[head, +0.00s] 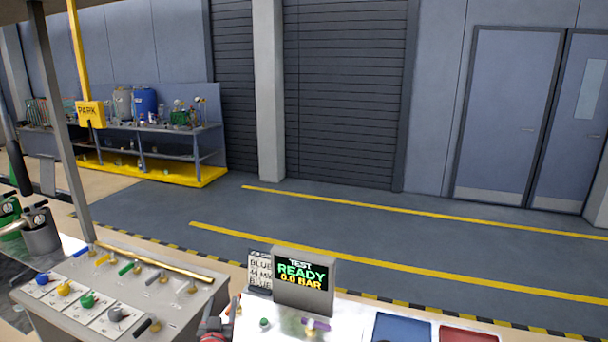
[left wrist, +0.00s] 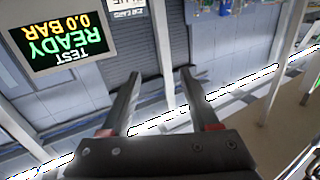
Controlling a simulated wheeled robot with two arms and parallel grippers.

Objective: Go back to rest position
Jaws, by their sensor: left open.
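My left gripper (head: 215,329) shows only in part at the bottom edge of the head view, left of the test display (head: 303,280). In the left wrist view my left gripper (left wrist: 160,73) is open, with two dark fingers apart and nothing between them. The test display also shows upside down in that view (left wrist: 58,38), and it reads TEST READY 0.0 BAR. My right gripper is not in view.
A valve panel (head: 192,300) with several coloured handles stands at the lower left, beside a grey post (head: 60,120). A blue tray (head: 402,328) and a red tray (head: 467,334) lie at the bottom right. Open floor (head: 350,230) lies beyond.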

